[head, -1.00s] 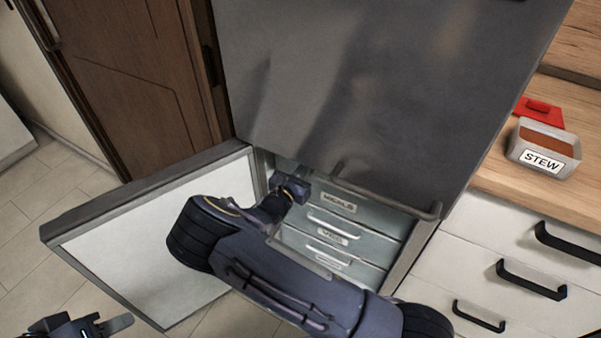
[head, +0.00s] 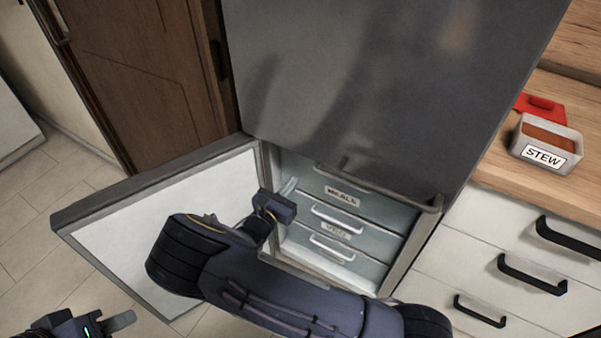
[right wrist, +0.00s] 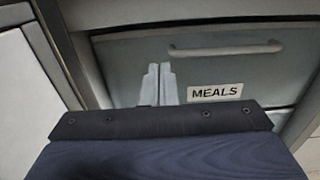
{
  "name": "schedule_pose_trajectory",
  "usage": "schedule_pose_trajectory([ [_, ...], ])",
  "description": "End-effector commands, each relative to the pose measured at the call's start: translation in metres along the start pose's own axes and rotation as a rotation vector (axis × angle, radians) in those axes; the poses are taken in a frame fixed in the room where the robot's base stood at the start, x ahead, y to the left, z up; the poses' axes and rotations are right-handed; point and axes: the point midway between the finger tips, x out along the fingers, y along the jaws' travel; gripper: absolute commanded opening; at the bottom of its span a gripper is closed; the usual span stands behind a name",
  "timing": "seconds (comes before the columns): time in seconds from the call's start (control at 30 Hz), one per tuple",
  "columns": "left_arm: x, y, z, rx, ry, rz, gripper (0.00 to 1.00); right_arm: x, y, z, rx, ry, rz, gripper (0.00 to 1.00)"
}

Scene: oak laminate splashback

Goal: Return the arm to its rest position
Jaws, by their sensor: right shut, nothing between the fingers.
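My right arm crosses the lower middle of the head view. Its gripper (head: 288,187) is shut and empty, in front of the left side of the open freezer compartment. In the right wrist view its two closed fingers (right wrist: 159,83) stand just left of the MEALS label (right wrist: 215,92), below the drawer handle (right wrist: 225,49); whether they touch the drawer front I cannot tell. My left gripper (head: 118,322) shows only in part at the lower left corner of the head view, away from the freezer, and its jaw opening is not clear.
The freezer door (head: 165,215) stands open to the left. The stacked drawers, with the MEALS drawer (head: 365,205) on top, look closed. A stew container (head: 545,143) and a red lid (head: 538,104) are on the wooden counter at right. White cabinet drawers (head: 480,270) stand below.

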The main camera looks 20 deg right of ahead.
Motion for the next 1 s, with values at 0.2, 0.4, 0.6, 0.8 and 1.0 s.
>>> schedule_pose_trajectory([
  [0.2, 0.000, 0.000, 0.000, 0.000, 0.001, 0.000, 0.36, -0.031, 0.001, 0.000, 0.000, 0.001, 0.002, 0.00],
  [0.4, 0.000, 0.000, 0.000, 0.000, 0.001, 0.000, 0.36, -0.037, 0.000, 0.000, -0.001, 0.000, 0.000, 0.00],
  [0.6, 0.000, 0.000, 0.000, 0.000, 0.001, 0.000, 0.36, -0.034, -0.008, 0.002, 0.030, 0.032, -0.041, 0.00],
  [0.8, 0.000, 0.000, 0.000, 0.000, 0.001, 0.000, 0.36, -0.021, -0.068, 0.013, 0.250, 0.260, -0.333, 0.00],
  [1.0, 0.000, 0.000, 0.000, 0.000, 0.001, 0.000, 0.36, -0.034, -0.137, 0.026, 0.574, 0.550, -0.718, 0.00],
])
